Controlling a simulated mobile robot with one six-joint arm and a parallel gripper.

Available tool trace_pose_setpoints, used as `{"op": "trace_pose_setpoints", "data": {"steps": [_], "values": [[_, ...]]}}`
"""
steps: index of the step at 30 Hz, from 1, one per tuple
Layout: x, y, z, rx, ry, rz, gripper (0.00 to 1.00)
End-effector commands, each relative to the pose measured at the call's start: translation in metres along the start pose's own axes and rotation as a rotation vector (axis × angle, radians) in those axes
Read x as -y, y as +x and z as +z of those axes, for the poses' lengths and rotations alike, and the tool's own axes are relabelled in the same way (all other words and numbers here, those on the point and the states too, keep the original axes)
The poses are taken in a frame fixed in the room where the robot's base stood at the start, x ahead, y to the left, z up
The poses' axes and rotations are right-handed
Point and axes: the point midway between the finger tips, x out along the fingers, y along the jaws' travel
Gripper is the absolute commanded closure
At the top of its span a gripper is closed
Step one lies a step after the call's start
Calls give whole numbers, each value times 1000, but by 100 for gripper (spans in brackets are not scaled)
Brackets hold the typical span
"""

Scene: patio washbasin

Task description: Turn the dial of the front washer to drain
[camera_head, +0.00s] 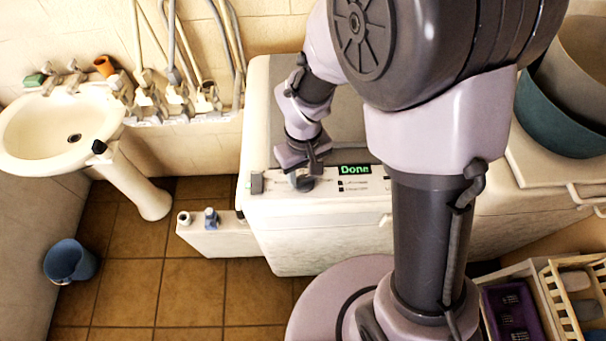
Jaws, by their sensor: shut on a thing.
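The front washer (330,222) is a white machine in the middle, with a control panel along its front top edge. A small display (355,170) on the panel reads "Done" in green. A grey dial (303,184) sits on the panel left of the display. My gripper (301,176) reaches down onto the dial and is shut on it. The fingers cover much of the dial, so I cannot tell which setting it points to. A grey-green part (256,183) stands at the panel's left corner.
A white washbasin (40,135) on a pedestal stands at the left, with a blue bucket (70,262) on the tiled floor (190,290). Teal and beige tubs (555,125) stand at right. Crates (575,285) stand lower right. My arm hides part of the washer.

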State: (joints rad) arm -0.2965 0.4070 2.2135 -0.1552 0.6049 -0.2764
Motion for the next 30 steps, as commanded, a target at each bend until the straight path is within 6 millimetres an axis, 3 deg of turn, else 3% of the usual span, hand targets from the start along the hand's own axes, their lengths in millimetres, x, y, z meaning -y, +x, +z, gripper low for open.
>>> {"op": "trace_pose_setpoints", "data": {"steps": [13,30], "values": [[-1,0,-1,-3,244,0,97],[-1,-1,-1,-3,295,0,97]]}}
